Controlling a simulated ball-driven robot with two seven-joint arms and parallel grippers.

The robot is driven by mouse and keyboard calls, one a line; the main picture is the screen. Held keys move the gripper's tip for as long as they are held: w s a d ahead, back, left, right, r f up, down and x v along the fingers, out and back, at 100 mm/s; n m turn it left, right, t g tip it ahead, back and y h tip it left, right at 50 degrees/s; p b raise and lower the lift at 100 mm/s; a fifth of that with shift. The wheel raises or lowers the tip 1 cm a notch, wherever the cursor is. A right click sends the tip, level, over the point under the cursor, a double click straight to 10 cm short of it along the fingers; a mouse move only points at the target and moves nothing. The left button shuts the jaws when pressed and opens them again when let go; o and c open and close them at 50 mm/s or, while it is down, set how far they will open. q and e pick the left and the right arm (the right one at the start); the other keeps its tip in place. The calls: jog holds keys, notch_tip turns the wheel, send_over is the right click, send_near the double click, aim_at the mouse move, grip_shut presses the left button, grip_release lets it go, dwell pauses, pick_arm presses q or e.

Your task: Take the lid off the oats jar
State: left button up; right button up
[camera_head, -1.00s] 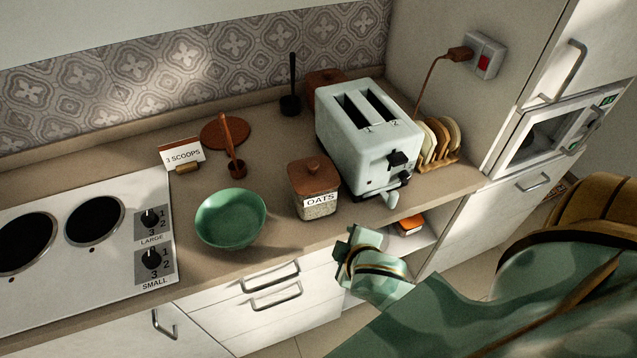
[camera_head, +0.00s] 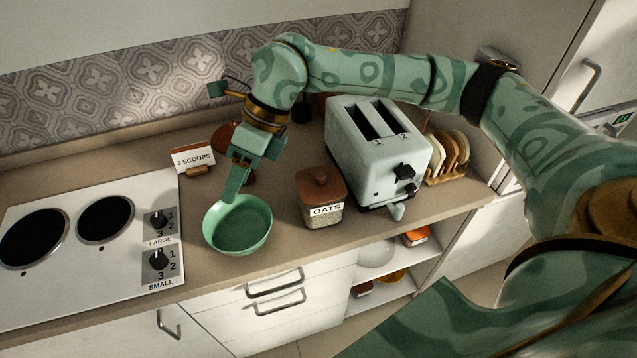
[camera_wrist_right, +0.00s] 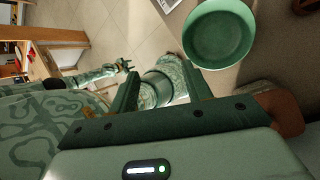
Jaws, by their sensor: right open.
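The oats jar (camera_head: 322,214) stands on the counter between the green bowl and the toaster. It is a squarish clear jar with an OATS label, and its brown lid (camera_head: 308,191) with a round knob sits on top. My right gripper (camera_head: 232,190) reaches down from above, left of the jar, with its fingers in front of the bowl's back rim in the head view. In the right wrist view my right gripper (camera_wrist_right: 162,80) is open, with nothing between its fingers. My left gripper (camera_wrist_right: 124,66) shows small in that view; its jaws are unclear.
The green bowl (camera_head: 240,235) is left of the jar, and the pale toaster (camera_head: 376,150) is close on its right. A 3 SCOOPS card (camera_head: 193,158) stands behind the bowl. The hob (camera_head: 80,245) is at left. My right arm spans above the toaster.

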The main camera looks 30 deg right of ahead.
jog(key=w+d+r+m+h, duration=0.2)
jog(key=d+h, duration=0.1)
jog(key=d, duration=0.6)
jog(key=w+d+r+m+h, duration=0.15)
jog(key=d+h, duration=0.25)
jog(key=d, duration=0.4)
jog(key=b, duration=0.1)
send_over(320, 174)
jog(key=shift+m, duration=0.35)
jog(key=f, duration=0.9)
jog(key=shift+s+a+f, duration=0.15)
jog(key=shift+a, duration=0.2)
jog(key=f, duration=0.6)
jog(key=shift+d, duration=0.35)
jog(key=shift+r, duration=0.1)
jog(key=c, duration=1.1)
